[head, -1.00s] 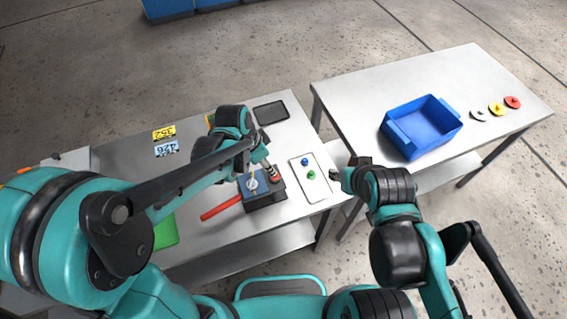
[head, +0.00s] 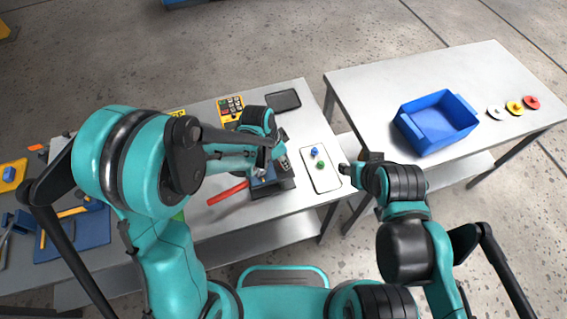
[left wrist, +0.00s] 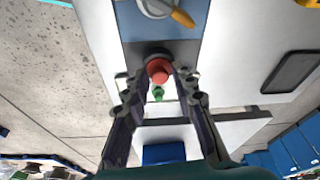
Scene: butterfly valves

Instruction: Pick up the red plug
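The red plug (left wrist: 158,70) sits upright in the dark end of the blue-topped valve block (left wrist: 188,52) in the left wrist view. My left gripper (left wrist: 157,86) is open, with one finger on each side of the plug and gaps between. In the head view the left gripper (head: 272,148) is over the valve block (head: 284,178) and hides the red plug. My right gripper (head: 346,172) is right of the white tray, away from the block; its fingers are too small to read.
A white tray (head: 327,184) beside the block holds a blue plug (head: 315,151) and a green plug (head: 320,164). A red handle (head: 228,194) sticks out left. A dark tablet (head: 284,99) lies behind. A blue bin (head: 436,122) and several coloured discs stand on the right table (head: 372,85).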

